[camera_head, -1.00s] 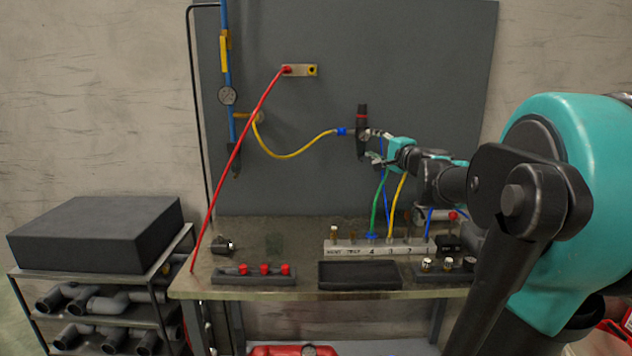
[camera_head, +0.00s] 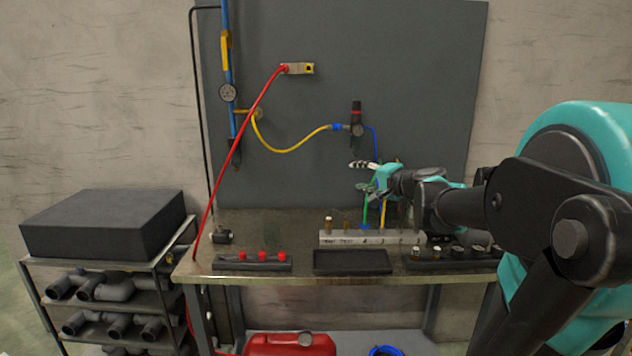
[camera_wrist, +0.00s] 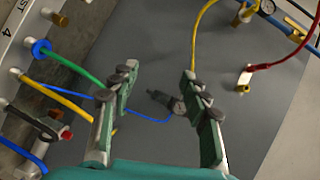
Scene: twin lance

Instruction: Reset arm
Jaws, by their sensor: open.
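My gripper (camera_head: 364,176) is open and empty in the head view, in front of the grey panel, below the dark regulator (camera_head: 357,120) and above the bench. In the wrist view my gripper (camera_wrist: 160,82) has its two green-and-grey fingers spread. The regulator (camera_wrist: 165,102) shows beyond and between them, apart from them. A blue hose (camera_wrist: 145,117) runs from it behind the left finger. No object is between the fingertips. My arm comes in from the right in the head view.
The pale port block (camera_head: 372,238) with green, yellow and blue hoses stands on the bench below my gripper. A black tray (camera_head: 352,262) and a red-capped rack (camera_head: 253,263) lie in front. A red hose (camera_head: 237,155) slants up to a wall fitting (camera_head: 299,69).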

